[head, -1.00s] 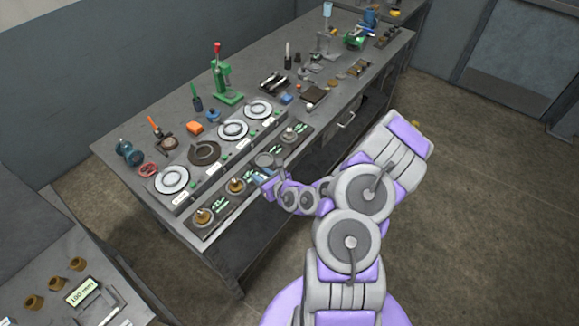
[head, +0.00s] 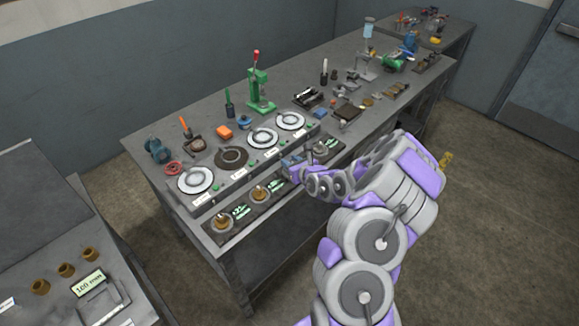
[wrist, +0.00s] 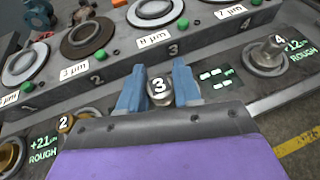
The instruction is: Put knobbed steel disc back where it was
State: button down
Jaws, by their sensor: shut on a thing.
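My gripper (wrist: 158,88) has blue fingers shut on the knob of a steel disc (wrist: 158,85), marked 3, in the wrist view. The disc below the knob is largely hidden by my fingers and wrist, so I cannot tell whether it touches the station. In the head view my gripper (head: 291,162) is at the third place in the front row. A display (wrist: 217,78) with pale dashes is right of the held knob. Another knobbed steel disc (wrist: 268,54), marked 4, sits to the right beside a +12 ROUGH display; it also shows in the head view (head: 320,149).
Brass-knobbed pieces (head: 222,222) (head: 259,194) sit in the front row, left of my gripper. Behind is a raised row of round plates (head: 195,180), one dark (head: 231,159). A green press (head: 260,92) stands farther back. Another bench (head: 75,240) is at left.

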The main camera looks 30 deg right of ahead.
jog(key=w+d, duration=0.2)
jog(key=shift+w+f, duration=0.2)
jog(key=shift+w, duration=0.15)
jog(key=shift+w+a+f+b, duration=0.1)
jog(key=shift+w+f+b, duration=0.1)
jog(key=shift+b, duration=0.1)
jog(key=f, duration=0.3)
jog(key=shift+a+b, duration=0.35)
jog(key=shift+b, duration=0.05)
jog(key=shift+d, duration=0.1)
jog(key=c, duration=0.8)
grip_release()
jog(key=shift+d+f, duration=0.1)
